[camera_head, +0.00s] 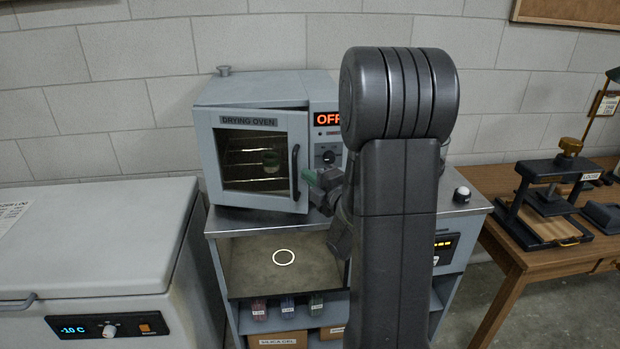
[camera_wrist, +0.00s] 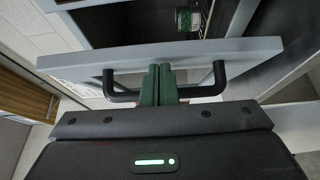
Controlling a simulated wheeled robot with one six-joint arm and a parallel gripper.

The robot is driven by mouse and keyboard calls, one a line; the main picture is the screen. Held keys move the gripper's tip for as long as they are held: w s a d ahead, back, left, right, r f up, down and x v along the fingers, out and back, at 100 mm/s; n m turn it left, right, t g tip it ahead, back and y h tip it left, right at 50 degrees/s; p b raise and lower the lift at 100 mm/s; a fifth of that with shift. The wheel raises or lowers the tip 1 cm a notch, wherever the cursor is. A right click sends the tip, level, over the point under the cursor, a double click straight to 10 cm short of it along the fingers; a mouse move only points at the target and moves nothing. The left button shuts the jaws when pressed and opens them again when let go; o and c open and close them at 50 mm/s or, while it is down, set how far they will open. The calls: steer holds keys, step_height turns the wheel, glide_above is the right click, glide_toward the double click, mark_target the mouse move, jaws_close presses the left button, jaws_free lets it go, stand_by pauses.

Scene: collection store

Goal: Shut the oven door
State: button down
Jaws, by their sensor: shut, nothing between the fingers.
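The oven door (camera_head: 207,160) is on the front of the drying oven (camera_head: 260,88), with a dark window and a black upright handle (camera_head: 295,172) at its right side. The door stands ajar. The wrist view shows the door (camera_wrist: 250,48) edge-on, with a gap behind it into the dark interior. My gripper (camera_head: 311,178) is at the handle side of the door. In the wrist view my gripper (camera_wrist: 157,74) is shut, its green fingers between the ends of the handle (camera_wrist: 120,93). Whether they touch the door is unclear. My arm hides part of the oven's right side.
A jar (camera_head: 271,161) stands inside the oven. The oven's display (camera_head: 326,118) reads OFF. A grey surface with a white ring (camera_head: 284,257) lies below the door. A freezer (camera_head: 95,235) stands left, and a wooden table (camera_head: 520,235) with a press (camera_head: 550,195) stands right.

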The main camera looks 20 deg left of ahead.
steer(key=shift+w, duration=0.1)
steer(key=w+a+b, duration=0.1)
steer(key=w+b, duration=0.3)
steer(key=w, duration=0.2)
steer(key=shift+a+b, duration=0.3)
steer(key=shift+a, duration=0.05)
